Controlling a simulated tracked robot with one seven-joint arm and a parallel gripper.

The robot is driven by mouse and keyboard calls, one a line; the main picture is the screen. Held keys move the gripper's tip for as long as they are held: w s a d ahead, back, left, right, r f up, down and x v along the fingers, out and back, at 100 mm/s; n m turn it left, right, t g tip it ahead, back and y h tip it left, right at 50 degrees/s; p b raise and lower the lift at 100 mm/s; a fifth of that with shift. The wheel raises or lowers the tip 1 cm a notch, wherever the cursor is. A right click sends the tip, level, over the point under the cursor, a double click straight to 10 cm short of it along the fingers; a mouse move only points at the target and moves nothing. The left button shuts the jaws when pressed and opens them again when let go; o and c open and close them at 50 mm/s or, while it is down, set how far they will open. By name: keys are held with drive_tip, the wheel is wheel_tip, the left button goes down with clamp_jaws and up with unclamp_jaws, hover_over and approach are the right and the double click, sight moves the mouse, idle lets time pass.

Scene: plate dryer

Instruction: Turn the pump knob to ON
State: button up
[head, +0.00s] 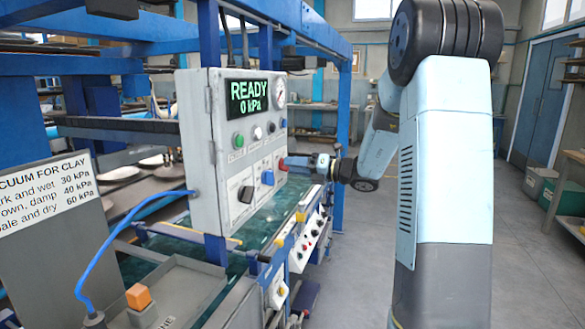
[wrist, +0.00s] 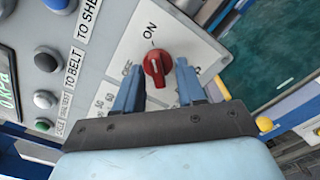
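The red pump knob (wrist: 157,67) sits on a white plate on the control panel. The word ON is printed above it in the wrist view; a label left of it is partly hidden. The knob's raised grip runs nearly up and down in that view, slightly tilted; which end points is unclear. My gripper (wrist: 158,71) is open, one blue finger on each side of the knob, with visible gaps. In the head view my gripper (head: 303,163) is at the panel's right side, by the red knob (head: 283,164).
The grey control box (head: 205,150) reads READY, 0 kPa. Its front carries buttons, a gauge (head: 279,93), a blue switch (head: 267,178) and a black switch (head: 245,194). A sign (head: 45,190) lists vacuum values. A blue hose (head: 110,238) and an orange block (head: 138,296) are lower left.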

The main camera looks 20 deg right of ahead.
drive_tip(key=v, duration=1.3)
drive_tip(key=shift+s+d, duration=0.25)
drive_tip(key=shift+d, duration=0.1)
drive_tip(key=s+a+n+g+h, duration=0.5)
drive_tip(key=s+a+n+g, duration=0.3)
drive_tip(key=s+a+n, duration=0.65)
drive_tip(key=s+d+n+t+h, duration=0.1)
drive_tip(key=s+n+t+h, duration=0.2)
drive_tip(key=s+n+h, duration=0.6)
drive_tip(key=s+n, duration=0.5)
drive_tip(key=n, duration=0.6)
drive_tip(key=shift+d+r+h, duration=0.25)
drive_tip(key=shift+d+h, duration=0.05)
drive_tip(key=shift+d, duration=0.05)
drive_tip(key=shift+s, duration=0.15)
